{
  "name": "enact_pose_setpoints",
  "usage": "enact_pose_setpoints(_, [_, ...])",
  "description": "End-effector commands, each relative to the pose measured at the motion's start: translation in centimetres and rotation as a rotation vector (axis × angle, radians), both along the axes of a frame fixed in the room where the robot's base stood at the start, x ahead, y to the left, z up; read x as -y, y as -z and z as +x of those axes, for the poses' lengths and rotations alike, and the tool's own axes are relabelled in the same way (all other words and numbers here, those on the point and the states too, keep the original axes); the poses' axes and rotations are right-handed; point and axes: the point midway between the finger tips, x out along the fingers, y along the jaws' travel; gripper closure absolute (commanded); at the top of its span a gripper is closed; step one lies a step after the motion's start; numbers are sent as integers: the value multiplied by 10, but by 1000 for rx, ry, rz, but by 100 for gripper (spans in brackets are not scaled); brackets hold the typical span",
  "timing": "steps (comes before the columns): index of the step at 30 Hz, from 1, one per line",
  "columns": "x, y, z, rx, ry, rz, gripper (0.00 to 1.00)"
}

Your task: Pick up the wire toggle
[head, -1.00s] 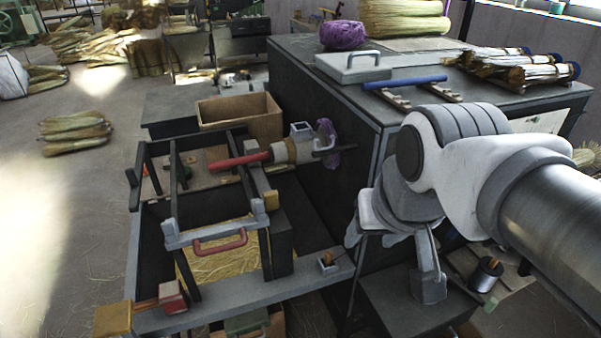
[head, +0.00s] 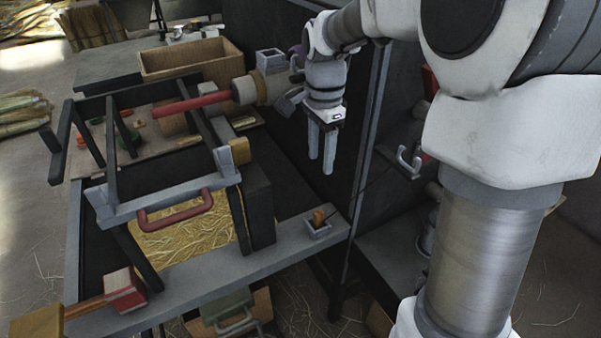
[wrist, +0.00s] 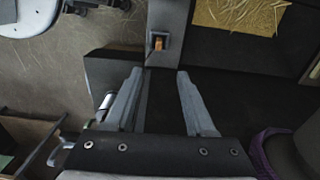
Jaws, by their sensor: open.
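The likely wire toggle is a small orange-brown piece (head: 318,216) standing in a small square grey holder (head: 316,231) at the right end of the bench's front ledge. It also shows in the wrist view, where the orange-brown piece (wrist: 158,43) lies ahead of the fingers, near the line midway between them. My gripper (head: 321,165) points down above and behind the holder in the head view. Its two fingers (wrist: 160,74) are apart, with nothing between them. The piece is not touched, and its lower part is hidden inside the holder.
A frame with a red handle (head: 175,213) and straw (head: 185,238) stands left of the holder. A red-headed mallet (head: 124,291) lies on the ledge at front left. A dark wall (head: 340,190) rises close behind my gripper.

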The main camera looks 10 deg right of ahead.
Motion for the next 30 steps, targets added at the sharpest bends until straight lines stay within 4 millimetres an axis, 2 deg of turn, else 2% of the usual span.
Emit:
enact_pose_setpoints(5, [0, 24, 2, -10, 20, 3, 45])
enact_pose_setpoints(12, [0, 77, 2, -11, 19, 4, 45])
enact_pose_setpoints(18, [0, 114, 2, -9, 19, 3, 45])
enact_pose_setpoints(26, [0, 129, 2, -7, 18, 2, 45])
enact_pose_setpoints(30, [1, 143, 0, -8, 18, 3, 45])
